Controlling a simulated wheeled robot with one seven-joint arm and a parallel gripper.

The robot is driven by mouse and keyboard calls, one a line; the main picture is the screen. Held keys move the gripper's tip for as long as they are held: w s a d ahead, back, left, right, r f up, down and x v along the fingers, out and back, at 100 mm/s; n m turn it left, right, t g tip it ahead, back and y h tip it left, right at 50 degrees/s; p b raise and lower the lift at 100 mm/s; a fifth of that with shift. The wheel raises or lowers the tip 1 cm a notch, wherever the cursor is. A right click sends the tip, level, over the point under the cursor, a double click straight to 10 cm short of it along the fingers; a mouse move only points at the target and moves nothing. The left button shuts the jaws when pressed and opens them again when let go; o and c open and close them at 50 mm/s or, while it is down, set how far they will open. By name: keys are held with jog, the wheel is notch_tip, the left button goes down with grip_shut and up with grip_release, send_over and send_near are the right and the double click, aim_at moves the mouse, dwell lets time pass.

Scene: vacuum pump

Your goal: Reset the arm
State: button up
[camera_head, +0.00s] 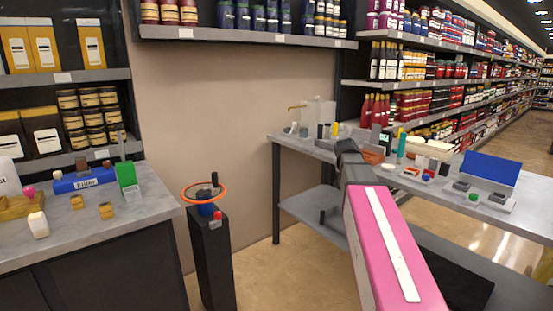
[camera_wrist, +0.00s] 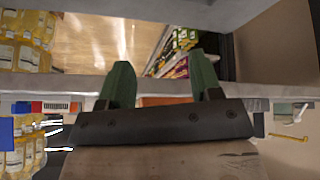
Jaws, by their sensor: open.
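My arm, pink with a white strip, reaches forward in the head view toward the grey counter (camera_head: 300,146). Its dark end is at the counter's front edge, and the fingers cannot be made out there. In the wrist view my gripper (camera_wrist: 160,82) shows two green fingers standing well apart. I see nothing held between them. An orange patch (camera_wrist: 165,100) shows behind the gripper's dark bar. A black pedestal (camera_head: 212,260) stands on the floor left of my arm, with an orange ring (camera_head: 189,197), a blue part and a red knob on top.
The counter bears an orange bowl (camera_head: 372,156), several bottles and small parts, and a blue panel (camera_head: 489,168) at right. A left counter (camera_head: 140,212) holds a green block (camera_head: 127,176) and small items. Stocked shelves line the walls. Floor shows between the pedestal and the counter.

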jog(key=s+a+f+n+g+y, duration=0.1)
jog(key=s+a+f, duration=0.3)
jog(key=s+f, duration=0.3)
jog(key=s+a+f+n+g+y, duration=0.1)
jog(key=s+a+f+n+g, duration=0.1)
jog(key=s+f, duration=0.6)
jog(key=s+a+f+n+g+y, duration=0.1)
jog(key=s+a+f, duration=0.4)
jog(key=f, duration=0.7)
jog(key=shift+s+a+f+n+g+y, duration=0.3)
jog(key=shift+s+n+y, duration=0.3)
jog(key=shift+s, duration=0.6)
